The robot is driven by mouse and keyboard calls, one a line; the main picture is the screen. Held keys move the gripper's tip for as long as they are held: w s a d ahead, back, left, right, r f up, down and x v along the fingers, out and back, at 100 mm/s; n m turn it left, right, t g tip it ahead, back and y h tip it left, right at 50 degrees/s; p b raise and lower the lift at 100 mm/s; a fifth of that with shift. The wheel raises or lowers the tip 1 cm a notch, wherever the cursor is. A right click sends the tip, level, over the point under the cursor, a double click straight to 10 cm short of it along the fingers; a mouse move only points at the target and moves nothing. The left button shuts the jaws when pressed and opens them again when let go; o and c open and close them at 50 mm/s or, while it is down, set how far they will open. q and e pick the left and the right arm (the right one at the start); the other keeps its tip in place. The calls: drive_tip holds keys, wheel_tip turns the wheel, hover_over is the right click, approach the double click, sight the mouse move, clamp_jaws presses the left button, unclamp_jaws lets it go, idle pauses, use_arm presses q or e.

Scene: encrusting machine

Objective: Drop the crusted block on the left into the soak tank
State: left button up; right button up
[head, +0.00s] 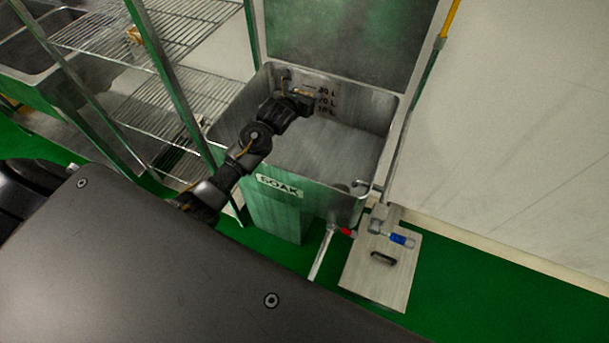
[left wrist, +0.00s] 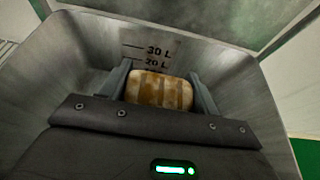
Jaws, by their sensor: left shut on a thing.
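The soak tank (head: 278,207) is a metal basin with a green front and a "SOAK" label, and its lid (head: 340,40) stands raised at the back. My left arm reaches over its rim from the left. My left gripper (head: 306,95) is over the tank's inside near the back wall. In the left wrist view, the crusted block (left wrist: 159,90), pale with brown patches, sits between the two fingers, which are shut on it. The tank's back wall with its litre marks shows behind the block. My right gripper is not in view.
A wire shelf rack (head: 150,95) with green posts stands left of the tank, with a small brown thing (head: 134,35) on its top shelf. A sink (head: 30,45) is at the far left. A pale board (head: 380,270) with a black handle and a blue-handled valve (head: 402,240) are at front right.

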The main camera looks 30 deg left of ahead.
use_arm(q)
drive_tip(key=o, duration=1.1)
drive_tip(key=b+v, duration=0.1)
drive_tip(key=v, duration=0.9)
drive_tip(key=shift+s+r+b, duration=0.15)
drive_tip(key=shift+s+b, duration=0.15)
drive_tip(key=shift+s, duration=0.1)
